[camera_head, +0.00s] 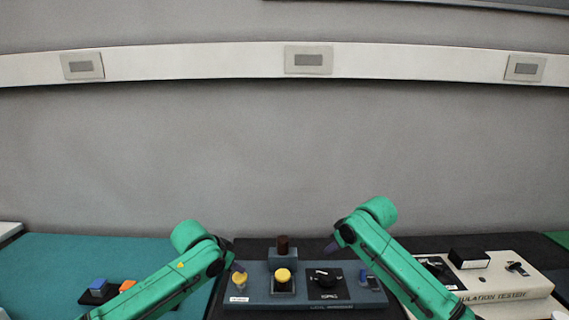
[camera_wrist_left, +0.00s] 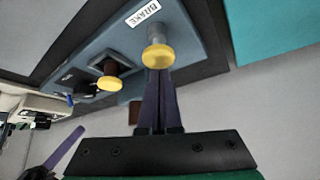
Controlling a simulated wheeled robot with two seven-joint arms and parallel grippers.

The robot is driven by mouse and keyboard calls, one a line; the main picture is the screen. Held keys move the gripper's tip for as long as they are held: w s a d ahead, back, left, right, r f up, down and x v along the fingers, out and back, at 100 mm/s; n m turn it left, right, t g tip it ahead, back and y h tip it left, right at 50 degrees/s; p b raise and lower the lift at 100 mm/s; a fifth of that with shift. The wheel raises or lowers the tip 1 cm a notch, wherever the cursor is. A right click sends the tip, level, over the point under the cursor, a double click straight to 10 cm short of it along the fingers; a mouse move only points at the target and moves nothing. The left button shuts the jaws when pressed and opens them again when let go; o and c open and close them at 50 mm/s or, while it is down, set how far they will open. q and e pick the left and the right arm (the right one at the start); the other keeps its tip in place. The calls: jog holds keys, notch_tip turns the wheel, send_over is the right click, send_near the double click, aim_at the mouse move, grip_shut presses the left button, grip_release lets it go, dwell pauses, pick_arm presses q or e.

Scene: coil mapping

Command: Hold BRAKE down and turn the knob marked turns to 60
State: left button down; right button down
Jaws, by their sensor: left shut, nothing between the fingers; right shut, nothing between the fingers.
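The dark blue winder panel (camera_head: 300,301) stands on the table in front of me. At its left is a yellow-capped button (camera_head: 240,279) on a grey stem; the label BRAKE beside it is readable in the left wrist view (camera_wrist_left: 143,12). The black knob (camera_head: 324,277) sits on a dark plate right of the panel's middle; its scale is too small to read. My left gripper (camera_head: 238,267) is shut and empty, its tips at the BRAKE cap (camera_wrist_left: 158,56); I cannot tell whether they touch. My right gripper (camera_head: 333,247) is shut and empty, above and behind the knob.
A second yellow button (camera_head: 283,275) stands between BRAKE and the knob, with a dark brown cylinder (camera_head: 283,245) behind it. A blue switch (camera_head: 363,276) is right of the knob. A cream tester box (camera_head: 510,283) stands at right.

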aim_at(327, 275)
pick_arm(q)
jog(key=shift+f, duration=1.25)
pick_arm(e)
jog(key=shift+c, duration=1)
grip_release()
jog(key=shift+s, duration=0.1)
pick_arm(q)
jog(key=shift+s, duration=0.1)
pick_arm(e)
jog(key=shift+o, duration=0.6)
jog(key=shift+m+g+h, duration=0.7)
jog(key=s, duration=0.1)
jog(key=s+d+r, duration=0.1)
jog(key=s+r, duration=0.1)
jog(key=shift+s+d, duration=0.2)
jog(key=shift+s, duration=0.15)
jog(key=x, duration=1.1)
jog(key=shift+s+d+f, duration=0.15)
jog(key=shift+d+f, duration=0.05)
jog(key=shift+f, duration=0.2)
jog(key=c, duration=1.4)
